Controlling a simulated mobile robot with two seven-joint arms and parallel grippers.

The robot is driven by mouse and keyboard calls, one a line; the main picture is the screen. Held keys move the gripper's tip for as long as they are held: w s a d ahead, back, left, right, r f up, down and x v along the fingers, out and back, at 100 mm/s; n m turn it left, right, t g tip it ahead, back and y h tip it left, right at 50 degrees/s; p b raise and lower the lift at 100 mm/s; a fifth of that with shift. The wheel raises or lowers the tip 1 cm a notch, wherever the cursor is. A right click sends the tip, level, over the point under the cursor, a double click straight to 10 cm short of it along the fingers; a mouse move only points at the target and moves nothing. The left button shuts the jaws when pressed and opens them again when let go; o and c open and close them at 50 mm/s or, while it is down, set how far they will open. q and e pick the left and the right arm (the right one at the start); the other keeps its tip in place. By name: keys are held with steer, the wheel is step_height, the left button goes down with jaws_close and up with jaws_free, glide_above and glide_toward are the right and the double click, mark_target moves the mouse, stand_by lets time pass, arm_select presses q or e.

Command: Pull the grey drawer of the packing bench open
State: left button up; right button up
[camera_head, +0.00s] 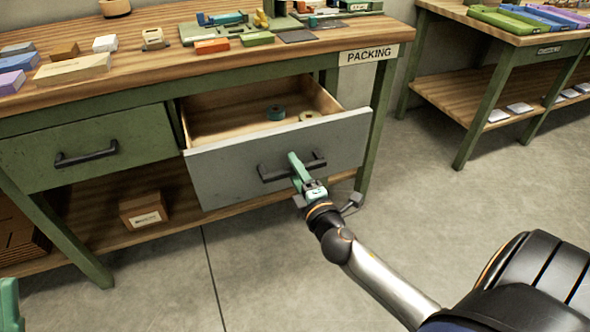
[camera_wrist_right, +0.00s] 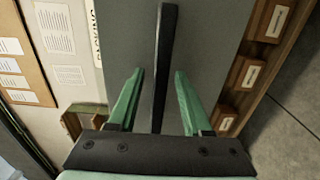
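The grey drawer (camera_head: 230,172) of the packing bench (camera_head: 130,66) stands well open, and its wooden inside shows. Its dark bar handle (camera_head: 275,172) is on the front panel. My right gripper (camera_head: 297,166) is at the right part of this handle. In the right wrist view, the green fingers of my right gripper (camera_wrist_right: 159,74) are spread on either side of the handle (camera_wrist_right: 165,45), with a gap on both sides. Only a green part of my left gripper (camera_head: 9,303) shows at the lower left edge; its fingers cannot be made out.
A teal roll (camera_head: 276,113) and a pale roll (camera_head: 309,115) lie in the drawer. A green drawer (camera_head: 85,135) to its left is shut. A cardboard box (camera_head: 143,210) stands on the lower shelf. Another bench (camera_head: 500,75) is at the right. The floor in front is clear.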

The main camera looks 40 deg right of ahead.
steer(key=b+v, duration=0.1)
steer(key=v, duration=1.1)
steer(key=shift+s+b, duration=0.25)
steer(key=shift+b, duration=0.1)
steer(key=shift+a, duration=0.1)
